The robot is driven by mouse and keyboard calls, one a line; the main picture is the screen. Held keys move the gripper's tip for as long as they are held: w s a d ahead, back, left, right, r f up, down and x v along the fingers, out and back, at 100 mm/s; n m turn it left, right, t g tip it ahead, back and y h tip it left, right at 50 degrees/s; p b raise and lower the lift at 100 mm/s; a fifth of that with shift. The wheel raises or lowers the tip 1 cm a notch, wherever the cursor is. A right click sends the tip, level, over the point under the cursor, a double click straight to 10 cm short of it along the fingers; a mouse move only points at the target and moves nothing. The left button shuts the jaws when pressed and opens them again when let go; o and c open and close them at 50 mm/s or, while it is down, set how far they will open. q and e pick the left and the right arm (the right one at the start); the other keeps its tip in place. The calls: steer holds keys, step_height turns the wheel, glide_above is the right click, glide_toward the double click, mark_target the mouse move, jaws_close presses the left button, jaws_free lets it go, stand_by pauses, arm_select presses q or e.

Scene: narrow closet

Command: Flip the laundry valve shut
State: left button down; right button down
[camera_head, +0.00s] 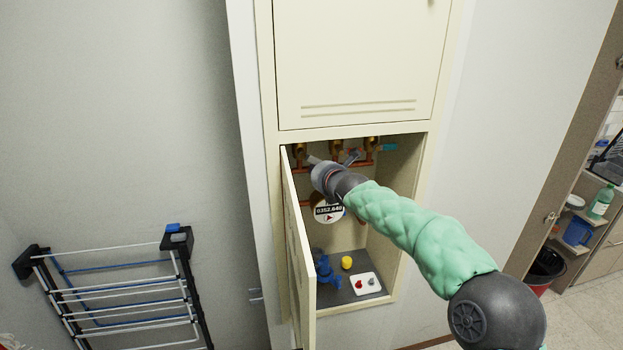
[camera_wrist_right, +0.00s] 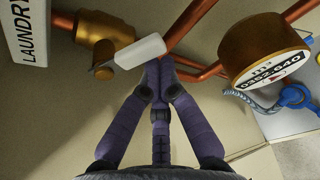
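In the right wrist view, the laundry valve has a brass body (camera_wrist_right: 105,32) on a copper pipe, beside a white label reading "LAUNDRY" (camera_wrist_right: 24,30). Its pale lever (camera_wrist_right: 140,52) slants up to the right from the brass stem. My right gripper (camera_wrist_right: 158,66) is shut, its fingertips together at the free end of the lever. I cannot tell whether they touch it; nothing shows between them. In the head view, my right arm reaches into the open lower cabinet and its hand (camera_head: 324,175) hides part of the valve row. My left gripper is not in view.
A round meter (camera_wrist_right: 265,50) sits right of the fingers. The cabinet door (camera_head: 298,245) stands open on the left. A blue item (camera_head: 326,270), a yellow cup (camera_head: 346,262) and a white tray (camera_head: 358,292) are on the cabinet floor. A drying rack (camera_head: 120,290) stands at left.

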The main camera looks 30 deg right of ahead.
steer(key=n+b, duration=0.1)
steer(key=h+b, duration=0.1)
steer(key=shift+d+r+n+g+b, duration=0.3)
steer(key=shift+d+r+n+b, duration=0.05)
steer(key=shift+r+n+b, duration=0.05)
steer(key=shift+s+d+r, duration=0.1)
steer(key=shift+d+r, duration=0.1)
steer(key=shift+r, duration=0.15)
steer(key=shift+d+r+p, duration=0.15)
steer(key=shift+p, duration=0.25)
steer(key=shift+s, duration=0.1)
stand_by(0.5)
steer(key=s+a, duration=0.2)
steer(key=s, duration=1.1)
